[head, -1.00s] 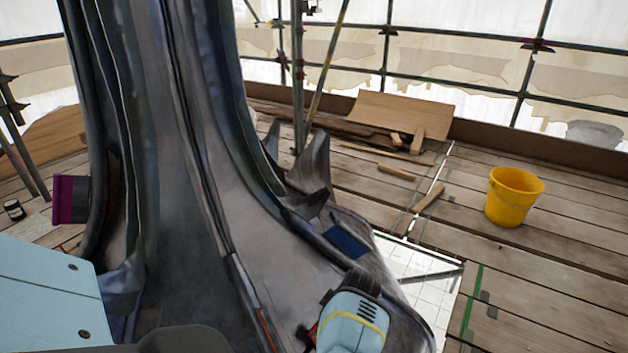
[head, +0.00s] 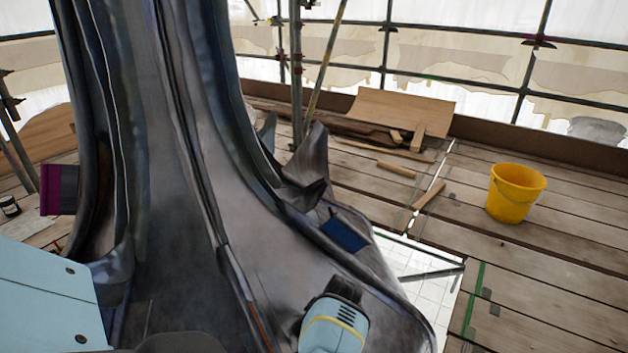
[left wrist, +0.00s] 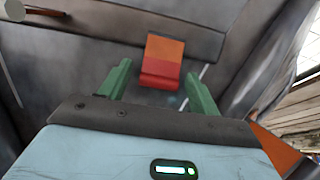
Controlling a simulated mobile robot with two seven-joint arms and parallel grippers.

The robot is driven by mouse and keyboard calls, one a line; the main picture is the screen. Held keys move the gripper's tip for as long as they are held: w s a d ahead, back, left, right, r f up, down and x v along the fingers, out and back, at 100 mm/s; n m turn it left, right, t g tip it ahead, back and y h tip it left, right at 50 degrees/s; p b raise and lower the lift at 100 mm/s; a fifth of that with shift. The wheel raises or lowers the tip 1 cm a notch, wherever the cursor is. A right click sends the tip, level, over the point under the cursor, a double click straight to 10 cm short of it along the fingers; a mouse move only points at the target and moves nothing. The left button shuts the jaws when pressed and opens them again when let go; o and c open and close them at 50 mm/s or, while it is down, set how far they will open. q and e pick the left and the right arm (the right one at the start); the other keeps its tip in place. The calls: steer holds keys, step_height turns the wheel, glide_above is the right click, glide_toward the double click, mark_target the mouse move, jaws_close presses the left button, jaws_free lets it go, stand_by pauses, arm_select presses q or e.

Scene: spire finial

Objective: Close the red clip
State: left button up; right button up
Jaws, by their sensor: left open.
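The red clip (left wrist: 160,81) shows in the left wrist view, with an orange part (left wrist: 165,49) above its red part. It lies against the dark grey metal surface. My left gripper (left wrist: 158,84) has its two green fingers spread, one on each side of the clip's lower part. I see no clear contact between fingers and clip. I cannot make out the clip in the head view, where the left gripper's fingers are also hidden. My right gripper's fingers do not show.
The dark metal spire (head: 190,170) fills the head view's left and middle. A yellow bucket (head: 515,194) stands on the planks at the right. Loose timber (head: 405,108) lies at the back. A purple-edged block (head: 58,190) is at the left. An opening (head: 415,262) shows between planks.

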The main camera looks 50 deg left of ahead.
arm_select(q)
steer(key=c, duration=1)
steer(key=shift+a+r+h+p, duration=0.15)
steer(key=shift+h+p, duration=0.15)
steer(key=shift+p, duration=0.2)
steer(key=shift+s+a+t+h+p, duration=0.1)
steer(key=shift+a+t+h+p, duration=0.3)
steer(key=shift+p, duration=0.55)
steer(key=shift+f+h+p, duration=0.25)
steer(key=shift+h+p, duration=0.15)
steer(key=shift+h, duration=0.1)
steer(key=shift+s+f, duration=0.1)
steer(key=shift+f, duration=0.1)
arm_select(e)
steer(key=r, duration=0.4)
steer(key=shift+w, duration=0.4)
arm_select(q)
steer(key=o, duration=1)
